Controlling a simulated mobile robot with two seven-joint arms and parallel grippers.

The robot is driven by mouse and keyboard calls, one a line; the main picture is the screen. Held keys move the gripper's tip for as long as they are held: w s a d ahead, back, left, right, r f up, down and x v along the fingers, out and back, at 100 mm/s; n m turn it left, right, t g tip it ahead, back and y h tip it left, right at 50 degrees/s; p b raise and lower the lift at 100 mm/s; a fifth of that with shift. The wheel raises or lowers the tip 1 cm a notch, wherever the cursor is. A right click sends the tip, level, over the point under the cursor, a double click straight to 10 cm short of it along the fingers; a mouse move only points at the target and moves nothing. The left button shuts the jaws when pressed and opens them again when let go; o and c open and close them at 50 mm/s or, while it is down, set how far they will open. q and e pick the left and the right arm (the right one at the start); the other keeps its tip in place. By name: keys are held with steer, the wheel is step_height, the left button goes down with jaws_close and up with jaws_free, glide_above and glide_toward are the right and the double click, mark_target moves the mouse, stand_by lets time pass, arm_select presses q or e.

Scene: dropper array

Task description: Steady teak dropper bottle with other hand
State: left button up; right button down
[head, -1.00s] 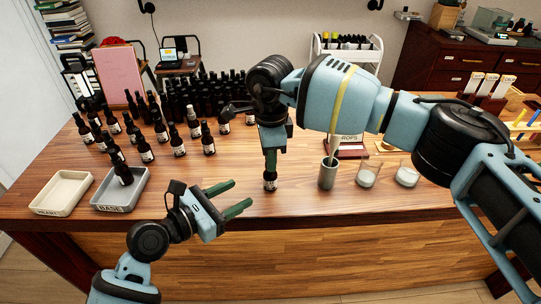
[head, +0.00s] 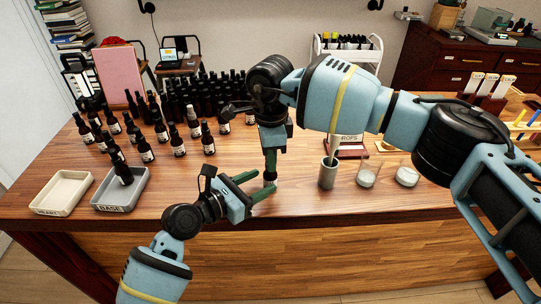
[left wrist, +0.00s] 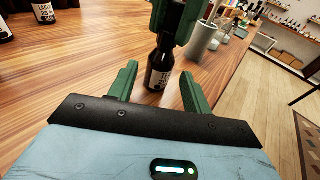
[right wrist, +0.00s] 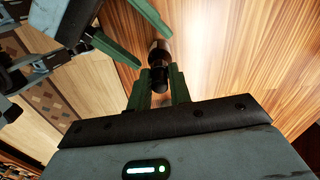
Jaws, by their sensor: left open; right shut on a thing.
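A small dark dropper bottle with a white label stands upright on the table near its front edge. It shows in the left wrist view (left wrist: 159,72) and the right wrist view (right wrist: 159,52); its label is not clearly legible. My right gripper (head: 270,165) is shut on the bottle's top from above. My left gripper (head: 266,184) is open, low beside the bottle. In the left wrist view its fingers point at the bottle, which appears between the tips, with a gap visible on each side. In the head view the left fingers and right gripper hide most of the bottle.
A metal cup (head: 328,174) and glass beakers (head: 366,176) stand to the right. A grey tray (head: 137,190) holding a bottle and an empty beige tray (head: 62,193) lie at the left. Several dark bottles (head: 178,143) crowd behind. The table front edge is close.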

mark_target(265, 182)
arm_select(q)
steer(key=shift+x, duration=1.55)
steer(key=c, duration=0.8)
steer(key=shift+c, duration=1)
steer(key=shift+f, duration=0.3)
steer(key=shift+s, duration=0.1)
arm_select(e)
steer(key=c, duration=1.5)
jaws_free()
